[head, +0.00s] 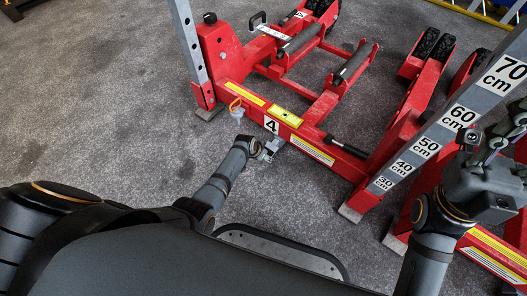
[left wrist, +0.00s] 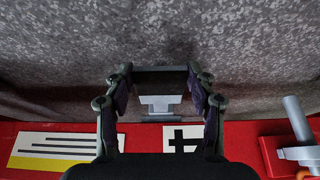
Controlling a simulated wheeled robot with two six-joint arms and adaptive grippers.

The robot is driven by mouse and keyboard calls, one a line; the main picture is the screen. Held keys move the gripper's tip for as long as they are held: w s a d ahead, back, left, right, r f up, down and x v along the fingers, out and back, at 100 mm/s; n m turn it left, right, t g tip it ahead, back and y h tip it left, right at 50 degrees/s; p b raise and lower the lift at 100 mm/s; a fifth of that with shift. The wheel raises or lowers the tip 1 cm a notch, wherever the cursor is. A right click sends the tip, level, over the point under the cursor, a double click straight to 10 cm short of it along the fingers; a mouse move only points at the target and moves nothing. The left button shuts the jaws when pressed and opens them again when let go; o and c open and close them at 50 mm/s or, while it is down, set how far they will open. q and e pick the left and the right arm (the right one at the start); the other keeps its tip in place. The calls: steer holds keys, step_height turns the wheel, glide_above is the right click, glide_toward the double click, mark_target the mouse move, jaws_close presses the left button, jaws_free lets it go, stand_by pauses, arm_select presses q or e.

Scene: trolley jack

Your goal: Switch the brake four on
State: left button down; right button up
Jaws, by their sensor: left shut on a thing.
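The number 4 label (head: 271,124) marks the near side of the red trolley jack (head: 240,97); the upside-down 4 (left wrist: 182,140) also shows in the left wrist view. Just below that label, a light grey brake lever (left wrist: 160,104) with a dark end sticks out from the red beam. My left gripper (head: 270,150) is at this lever, and in the left wrist view its two fingers (left wrist: 158,88) are on either side of it, shut on it. My right gripper (head: 495,130) is raised at the right edge with its fingers apart and empty.
A grey post with height marks (head: 425,146) rises between the left gripper and my right arm. An orange hooked part (head: 235,104) sits left of the label. A grey knob-like part (left wrist: 297,118) shows right in the wrist view. Grey floor (head: 100,90) is clear at left.

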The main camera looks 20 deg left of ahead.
arm_select(q)
steer(key=shift+f+t, duration=0.4)
steer(key=shift+t, duration=0.1)
steer(key=shift+c, duration=2.2)
jaws_free()
steer(key=shift+w, duration=0.1)
steer(key=v, duration=1.2)
steer(key=shift+a, duration=0.15)
steer(key=shift+f, duration=0.15)
